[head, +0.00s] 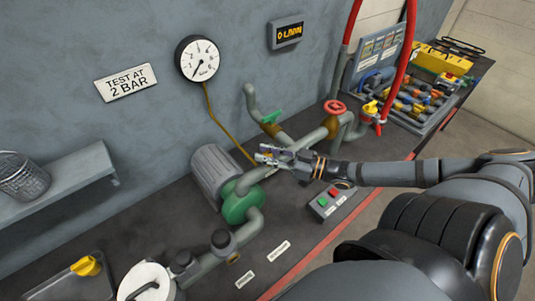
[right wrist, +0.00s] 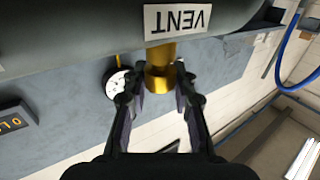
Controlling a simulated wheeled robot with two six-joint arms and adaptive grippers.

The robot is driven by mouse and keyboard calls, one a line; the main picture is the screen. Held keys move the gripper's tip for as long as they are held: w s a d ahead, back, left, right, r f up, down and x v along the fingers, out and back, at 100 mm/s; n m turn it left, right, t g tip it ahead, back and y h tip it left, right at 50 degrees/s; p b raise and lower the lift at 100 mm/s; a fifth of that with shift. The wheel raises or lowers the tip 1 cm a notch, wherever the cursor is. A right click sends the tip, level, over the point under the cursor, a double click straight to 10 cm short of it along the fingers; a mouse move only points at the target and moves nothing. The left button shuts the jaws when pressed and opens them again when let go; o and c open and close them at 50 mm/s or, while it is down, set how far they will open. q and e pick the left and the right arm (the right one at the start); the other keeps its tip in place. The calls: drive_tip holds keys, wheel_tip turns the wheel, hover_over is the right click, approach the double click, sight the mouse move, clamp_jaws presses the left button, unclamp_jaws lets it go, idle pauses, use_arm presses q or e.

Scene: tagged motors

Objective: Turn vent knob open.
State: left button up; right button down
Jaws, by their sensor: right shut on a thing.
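The vent knob (right wrist: 160,58) is a brass-coloured piece below a pipe (right wrist: 90,25) in the right wrist view. A white VENT label (right wrist: 178,21) on the pipe appears upside down there. My right gripper (right wrist: 160,88) has its fingers on both sides of the knob and is shut on it. In the head view my right gripper (head: 265,157) is at the pipework above the green pump (head: 243,203). The knob cannot be made out in that view. My left gripper is not in view.
A gauge (head: 199,58) hangs on the wall. A button box (head: 331,202) stands below my right forearm. A crate of parts (head: 412,105) is at the back right.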

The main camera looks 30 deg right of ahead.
drive_tip(key=shift+f+n+g+y+b, duration=0.25)
drive_tip(key=shift+n+g+y+b, duration=0.8)
drive_tip(key=shift+y, duration=0.15)
drive_tip(key=shift+r+n+g+y+b, duration=0.2)
drive_tip(key=shift+n+g+y+b, duration=0.15)
drive_tip(key=shift+g+y, duration=0.1)
drive_tip(key=c, duration=1.1)
unclamp_jaws()
drive_tip(key=shift+o, duration=0.2)
